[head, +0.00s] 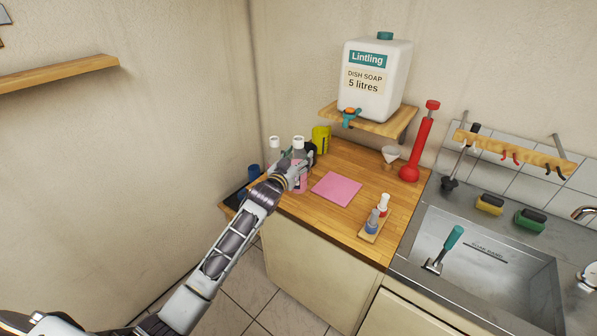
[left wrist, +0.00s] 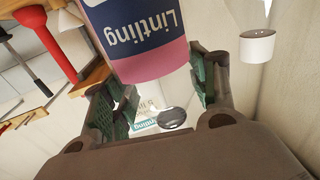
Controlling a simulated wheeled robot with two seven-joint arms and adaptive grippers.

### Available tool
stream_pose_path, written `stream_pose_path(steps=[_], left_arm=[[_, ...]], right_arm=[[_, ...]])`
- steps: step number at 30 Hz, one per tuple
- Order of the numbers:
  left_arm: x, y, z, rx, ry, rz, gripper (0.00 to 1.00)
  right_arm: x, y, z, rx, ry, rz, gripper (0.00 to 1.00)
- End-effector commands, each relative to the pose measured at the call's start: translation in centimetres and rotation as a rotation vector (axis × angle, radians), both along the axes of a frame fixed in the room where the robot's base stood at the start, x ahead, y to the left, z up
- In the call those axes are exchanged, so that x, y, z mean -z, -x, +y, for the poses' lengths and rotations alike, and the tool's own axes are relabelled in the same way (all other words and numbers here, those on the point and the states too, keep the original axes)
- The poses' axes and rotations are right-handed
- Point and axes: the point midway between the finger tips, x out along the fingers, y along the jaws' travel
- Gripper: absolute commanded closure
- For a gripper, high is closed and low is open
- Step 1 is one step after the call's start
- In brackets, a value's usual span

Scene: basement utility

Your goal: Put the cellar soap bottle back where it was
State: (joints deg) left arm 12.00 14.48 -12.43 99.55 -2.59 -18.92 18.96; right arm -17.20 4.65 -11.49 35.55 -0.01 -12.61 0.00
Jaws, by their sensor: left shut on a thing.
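A soap bottle (head: 300,145) with a white cap and pink contents stands at the left back of the wooden counter. My left gripper (head: 299,172) is shut on it and hides part of its body. In the left wrist view the bottle (left wrist: 150,45) shows upside down between the green-padded fingers (left wrist: 160,95), with a blue and pink "Lintling" label. Whether its base touches the counter is hidden. My right gripper is not in view.
A pink cloth (head: 336,188) lies on the counter (head: 290,208), right of the gripper. A large dish soap canister (head: 373,85) sits on a shelf above. The sink (head: 480,265) is at right.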

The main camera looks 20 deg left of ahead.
Motion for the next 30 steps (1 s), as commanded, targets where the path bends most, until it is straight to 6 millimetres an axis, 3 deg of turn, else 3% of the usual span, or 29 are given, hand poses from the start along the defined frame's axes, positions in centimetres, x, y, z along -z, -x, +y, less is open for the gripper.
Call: stream_pose_path(steps=[6, 17, 30], left_arm=[[1.2, 0.0, 0.0, 0.0, 0.001, -0.005, 1.0], [1.4, 0.0, 0.0, 0.0, 0.001, -0.004, 1.0], [4.9, 0.0, 0.0, 0.001, 0.001, -0.005, 1.0]], right_arm=[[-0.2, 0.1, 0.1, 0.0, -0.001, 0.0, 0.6], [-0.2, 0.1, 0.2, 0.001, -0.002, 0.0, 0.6], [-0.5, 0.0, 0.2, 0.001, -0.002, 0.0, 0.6]])
